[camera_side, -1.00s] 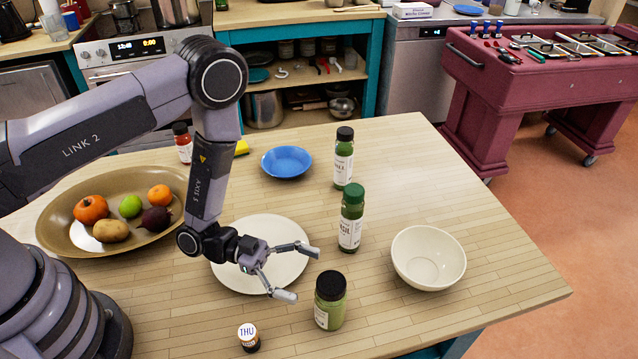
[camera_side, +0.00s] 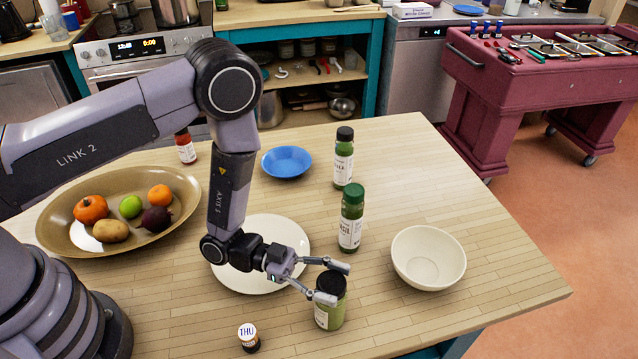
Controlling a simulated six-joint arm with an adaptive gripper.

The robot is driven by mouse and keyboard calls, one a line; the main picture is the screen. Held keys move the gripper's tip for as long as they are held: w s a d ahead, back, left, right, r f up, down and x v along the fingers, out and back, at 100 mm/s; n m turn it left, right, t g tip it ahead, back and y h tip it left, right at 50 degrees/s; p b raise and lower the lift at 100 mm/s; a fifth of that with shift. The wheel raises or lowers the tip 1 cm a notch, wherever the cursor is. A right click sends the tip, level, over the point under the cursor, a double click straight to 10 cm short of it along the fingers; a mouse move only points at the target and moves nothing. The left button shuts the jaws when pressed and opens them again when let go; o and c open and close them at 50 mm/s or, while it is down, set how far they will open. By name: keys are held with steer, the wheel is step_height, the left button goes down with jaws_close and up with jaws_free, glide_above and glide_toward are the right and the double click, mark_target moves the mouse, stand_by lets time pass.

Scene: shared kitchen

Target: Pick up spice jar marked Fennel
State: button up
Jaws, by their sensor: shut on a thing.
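A squat green jar with a black lid and a pale label (camera_side: 330,312) stands upright near the front edge of the wooden table. Its label faces away to the left and I cannot read it. My gripper (camera_side: 335,285) is around the top of this jar, shut on it, with one finger on the near left side and the other behind. Two taller green jars stand behind it: one with a green lid (camera_side: 351,220) and one with a black lid (camera_side: 343,160). Their labels are too small to read surely. I cannot make out the word Fennel on any jar.
A cream bowl (camera_side: 428,258) is to the right. A white plate (camera_side: 262,285) lies under my wrist. A blue plate (camera_side: 286,162), a red-capped bottle (camera_side: 186,150) and a fruit platter (camera_side: 62,236) stand farther back.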

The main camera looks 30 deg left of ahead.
steer(key=c, duration=0.4)
steer(key=shift+o, duration=0.2)
steer(key=shift+r, duration=0.1)
